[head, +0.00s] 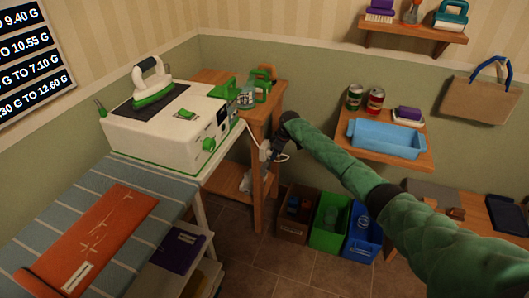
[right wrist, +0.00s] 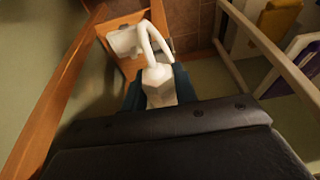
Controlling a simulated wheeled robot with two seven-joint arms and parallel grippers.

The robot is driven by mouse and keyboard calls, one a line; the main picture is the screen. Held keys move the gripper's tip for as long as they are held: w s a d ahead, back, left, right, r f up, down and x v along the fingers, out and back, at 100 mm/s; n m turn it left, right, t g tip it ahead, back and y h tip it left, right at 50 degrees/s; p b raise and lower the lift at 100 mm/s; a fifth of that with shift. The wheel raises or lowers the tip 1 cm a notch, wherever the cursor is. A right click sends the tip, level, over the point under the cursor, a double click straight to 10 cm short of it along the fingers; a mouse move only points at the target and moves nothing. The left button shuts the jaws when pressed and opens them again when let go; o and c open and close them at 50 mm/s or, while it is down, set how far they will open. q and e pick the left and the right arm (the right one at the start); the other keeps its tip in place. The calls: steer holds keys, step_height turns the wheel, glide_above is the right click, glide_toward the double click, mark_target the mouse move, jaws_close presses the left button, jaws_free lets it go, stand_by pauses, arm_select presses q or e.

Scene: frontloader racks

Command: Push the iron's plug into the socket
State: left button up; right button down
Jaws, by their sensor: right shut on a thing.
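The iron (head: 152,82), white with a green base, rests on a dark pad on top of its white-and-green station (head: 165,125). My right gripper (head: 271,156) is beside the small wooden stand and is shut on the white plug. In the right wrist view the plug (right wrist: 159,86) sits between blue fingers, with a white cord (right wrist: 150,38) looping from it. A white piece (head: 264,153) shows by the stand's leg in the head view; I cannot tell whether it is plug or socket. No socket can be made out clearly. My left gripper is out of view.
The wooden stand (head: 262,115) holds green bottles. Brown (head: 293,211), green (head: 328,222) and blue (head: 362,235) bins stand on the floor below my right arm. A wall shelf (head: 385,150) bears a blue tray (head: 385,138) and cans. The striped ironing surface (head: 100,185) is at left.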

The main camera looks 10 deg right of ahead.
steer(key=shift+w+a, duration=0.3)
steer(key=shift+a, duration=0.1)
steer(key=c, duration=1)
jaws_free()
steer(key=shift+s+d+p, duration=0.55)
steer(key=shift+d, duration=0.2)
steer(key=s+d+p, duration=0.2)
steer(key=d, duration=0.1)
steer(key=shift+s+d, duration=0.2)
steer(key=shift+d, duration=0.1)
steer(key=shift+m, duration=0.3)
